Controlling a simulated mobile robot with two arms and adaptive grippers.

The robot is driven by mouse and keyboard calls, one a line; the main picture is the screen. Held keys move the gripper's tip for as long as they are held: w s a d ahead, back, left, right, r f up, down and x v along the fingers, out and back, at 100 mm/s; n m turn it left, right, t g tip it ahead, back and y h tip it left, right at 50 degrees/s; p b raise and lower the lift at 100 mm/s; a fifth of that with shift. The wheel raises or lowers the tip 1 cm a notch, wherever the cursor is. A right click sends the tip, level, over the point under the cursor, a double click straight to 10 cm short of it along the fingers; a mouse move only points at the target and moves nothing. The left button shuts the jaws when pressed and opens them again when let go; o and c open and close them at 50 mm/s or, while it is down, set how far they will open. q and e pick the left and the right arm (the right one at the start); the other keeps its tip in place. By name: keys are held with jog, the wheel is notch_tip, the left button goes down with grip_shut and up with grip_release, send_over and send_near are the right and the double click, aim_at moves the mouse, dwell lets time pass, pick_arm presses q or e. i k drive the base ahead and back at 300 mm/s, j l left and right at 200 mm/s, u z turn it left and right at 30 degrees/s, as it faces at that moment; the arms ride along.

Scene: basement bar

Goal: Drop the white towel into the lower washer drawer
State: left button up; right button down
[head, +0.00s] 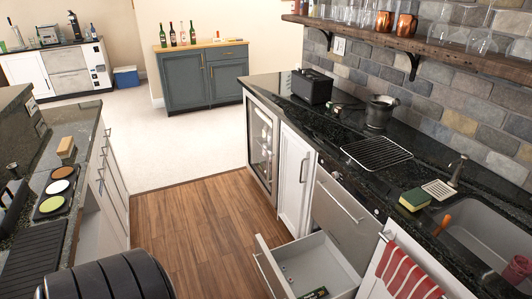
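The lower washer drawer (308,262) is pulled open at the bottom middle, below a closed steel drawer front (338,215). Its pale interior shows, with a small dark item (315,293) lying at the near end, cut by the frame edge. I see no plain white towel. A red-and-white striped towel (408,275) hangs from a handle on the white cabinet front right of the drawer. Neither of my grippers is in view.
A sink (487,232) with a faucet, a sponge (414,199) and a wire rack (376,152) are on the dark right counter. A left counter (40,245) faces it. The wooden floor (195,235) between is clear. A black ridged object (110,278) fills the bottom left.

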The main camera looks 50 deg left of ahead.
aim_at(313, 262)
jog(key=u, duration=1.25)
